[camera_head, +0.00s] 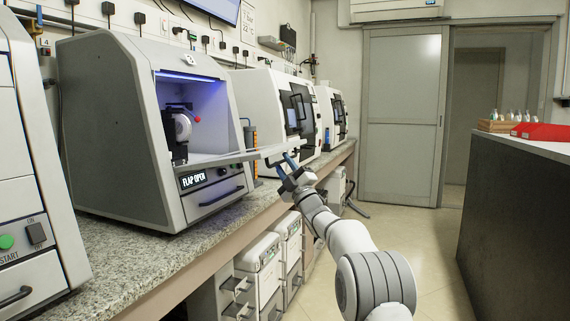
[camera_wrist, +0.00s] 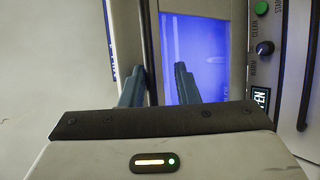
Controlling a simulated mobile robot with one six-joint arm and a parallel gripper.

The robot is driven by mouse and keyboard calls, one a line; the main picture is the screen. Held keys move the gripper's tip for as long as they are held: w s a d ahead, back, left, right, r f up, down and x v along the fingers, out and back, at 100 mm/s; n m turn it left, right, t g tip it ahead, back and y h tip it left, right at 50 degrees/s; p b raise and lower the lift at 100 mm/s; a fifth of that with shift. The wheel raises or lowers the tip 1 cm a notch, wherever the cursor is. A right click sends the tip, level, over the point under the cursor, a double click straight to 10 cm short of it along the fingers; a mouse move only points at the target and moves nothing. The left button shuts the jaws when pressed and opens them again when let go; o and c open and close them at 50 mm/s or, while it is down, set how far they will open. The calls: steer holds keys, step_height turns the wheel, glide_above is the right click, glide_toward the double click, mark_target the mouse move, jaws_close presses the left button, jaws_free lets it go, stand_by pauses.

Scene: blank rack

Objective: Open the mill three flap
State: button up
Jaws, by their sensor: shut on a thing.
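A grey mill (camera_head: 125,125) stands on the counter at the left in the head view, with its chamber lit blue-violet. Its flap (camera_head: 225,158) is swung down and sticks out about level from the chamber's lower edge. The display (camera_head: 193,181) reads "FLAP OPEN". My gripper (camera_head: 289,161) is at the flap's outer end, shut on the flap's handle. In the wrist view, the dark handle bar (camera_wrist: 149,45) runs between the two blue fingers of my gripper (camera_wrist: 158,75). The lit chamber (camera_wrist: 200,50) shows behind it. The mill's number is too small to read.
More white machines (camera_head: 265,100) stand farther along the granite counter (camera_head: 130,255). Another machine (camera_head: 30,190) is at the near left. Drawer units (camera_head: 262,265) are under the counter. A dark-sided bench (camera_head: 515,220) is on the right, with clear floor between.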

steer(key=shift+o, duration=1.2)
steer(key=shift+a+f, duration=0.1)
steer(key=shift+a, duration=0.2)
steer(key=shift+d+r, duration=0.1)
steer(key=shift+r, duration=0.15)
steer(key=v, duration=0.8)
steer(key=shift+f+p, duration=0.2)
steer(key=shift+p, duration=0.25)
steer(key=shift+w, duration=0.1)
